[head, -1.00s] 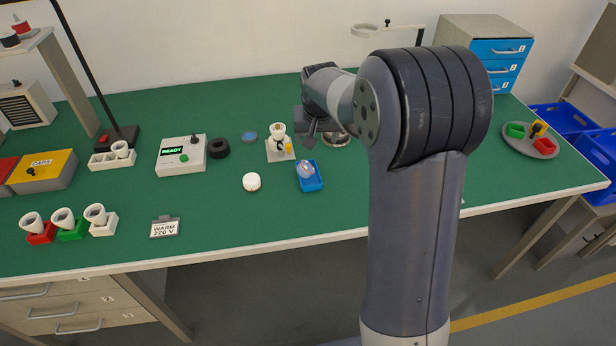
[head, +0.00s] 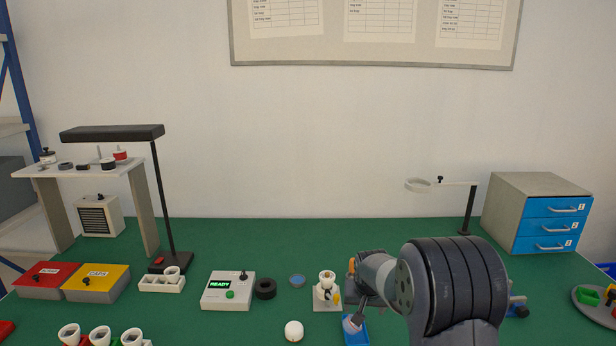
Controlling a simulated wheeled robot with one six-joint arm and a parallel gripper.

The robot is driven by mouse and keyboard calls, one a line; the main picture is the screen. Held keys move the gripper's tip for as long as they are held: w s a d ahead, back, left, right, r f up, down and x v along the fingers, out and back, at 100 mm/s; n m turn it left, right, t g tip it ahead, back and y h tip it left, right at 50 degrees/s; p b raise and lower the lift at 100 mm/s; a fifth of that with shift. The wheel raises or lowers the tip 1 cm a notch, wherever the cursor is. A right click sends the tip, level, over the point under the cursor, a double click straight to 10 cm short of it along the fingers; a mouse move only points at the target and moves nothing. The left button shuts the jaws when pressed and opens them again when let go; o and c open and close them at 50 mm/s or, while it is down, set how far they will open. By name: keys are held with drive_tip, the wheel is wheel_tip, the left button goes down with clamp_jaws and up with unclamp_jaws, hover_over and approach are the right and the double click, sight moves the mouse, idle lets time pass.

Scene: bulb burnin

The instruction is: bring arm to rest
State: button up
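My arm rises at the lower right of the head view and bends left over the bench. My gripper (head: 357,298) is at its end, small and partly hidden by my wrist, above and behind a blue tray (head: 356,334). A clear bulb (head: 353,323) is in the tray. I cannot make out whether the fingers are open or shut, or whether they hold anything. A white socket stand (head: 327,290) with a small yellow part stands just left of the gripper.
A tester reading READY (head: 228,290), a black ring (head: 265,289) and a round white piece (head: 293,331) lie left on the green bench (head: 200,240). A magnifier stand (head: 468,208) and a drawer cabinet (head: 537,212) stand at the back right. My forearm hides part of the bench.

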drive_tip(key=shift+w+r+p, duration=0.2)
drive_tip(key=shift+r+p, duration=0.55)
drive_tip(key=shift+w+r+p, duration=0.2)
drive_tip(key=shift+r+p, duration=0.5)
drive_tip(key=shift+r, duration=0.05)
drive_tip(key=shift+f, duration=0.1)
